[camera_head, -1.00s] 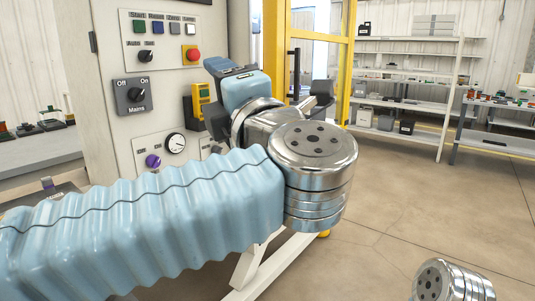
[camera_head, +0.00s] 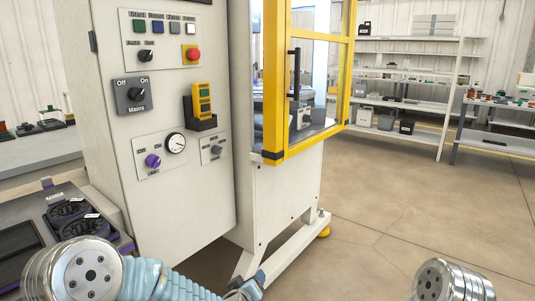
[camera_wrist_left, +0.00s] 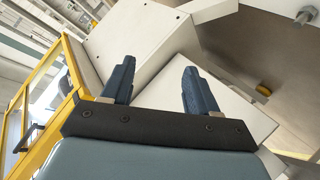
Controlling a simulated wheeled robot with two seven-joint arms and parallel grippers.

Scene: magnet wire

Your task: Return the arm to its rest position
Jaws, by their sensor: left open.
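My left arm shows at the bottom left of the head view as a silver joint with a light blue ribbed sleeve. My left gripper (camera_wrist_left: 152,82) is open in the left wrist view, with two dark blue fingers apart and nothing between them. Beyond the fingers is the pale lower housing of the machine (camera_wrist_left: 200,95), apart from them as far as I can tell. In the head view the left hand is mostly cut off at the bottom edge. Only a silver joint of my right arm shows at the bottom right; its gripper is out of view.
A control cabinet (camera_head: 165,200) with buttons and dials stands ahead. A yellow-framed guard (camera_head: 278,80) and a white foot beam (camera_head: 290,252) are beside it. A workbench (camera_head: 30,205) with dark parts is at left. Shelves (camera_head: 420,82) stand at the back right. Floor at right is clear.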

